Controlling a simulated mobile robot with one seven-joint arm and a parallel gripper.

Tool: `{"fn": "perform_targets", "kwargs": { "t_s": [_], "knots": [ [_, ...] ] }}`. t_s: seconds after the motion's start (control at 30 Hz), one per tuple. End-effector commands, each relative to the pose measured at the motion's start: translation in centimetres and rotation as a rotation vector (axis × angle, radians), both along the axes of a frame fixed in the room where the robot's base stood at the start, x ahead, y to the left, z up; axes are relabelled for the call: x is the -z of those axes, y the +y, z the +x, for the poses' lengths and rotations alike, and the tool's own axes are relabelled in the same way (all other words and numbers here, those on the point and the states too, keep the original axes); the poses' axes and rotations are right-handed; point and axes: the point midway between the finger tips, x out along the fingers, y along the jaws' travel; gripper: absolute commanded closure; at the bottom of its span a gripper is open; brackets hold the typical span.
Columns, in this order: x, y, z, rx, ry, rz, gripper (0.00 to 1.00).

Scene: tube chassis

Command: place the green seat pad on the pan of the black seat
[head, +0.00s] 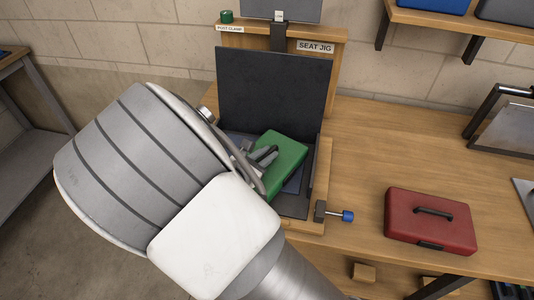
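The black seat (272,90) stands on the workbench with its tall flat back upright. Its dark pan (293,207) shows in part below and to the right of the green seat pad (288,165). The green pad lies over the pan area, turned at an angle to the seat. I cannot tell whether it touches the pan or is held above it. My gripper (264,156) is at the pad's left side, its grey fingers overlapping the pad in the picture. My arm hides the pad's lower left and much of the pan, and the grip itself is unclear.
The wooden seat jig (323,165) surrounds the seat, with a blue-knobbed clamp (335,214) at its front right. A red toolbox (430,220) stands on the bench to the right. A shelf (470,22) hangs at upper right.

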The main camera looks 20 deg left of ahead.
Motion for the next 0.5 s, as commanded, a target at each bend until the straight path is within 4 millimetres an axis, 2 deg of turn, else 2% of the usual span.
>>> {"fn": "perform_targets", "kwargs": {
  "t_s": [0.03, 0.1, 0.13, 0.5],
  "knots": [
    [-0.05, 0.00, 0.00, 0.000, 0.000, 0.000, 0.70],
    [-0.06, 0.00, -0.01, 0.000, 0.000, 0.000, 0.57],
    [-0.06, 0.00, -0.01, 0.000, 0.000, 0.000, 0.56],
    [-0.65, 0.02, -0.01, -0.001, 0.000, 0.000, 0.56]
  ]
}}
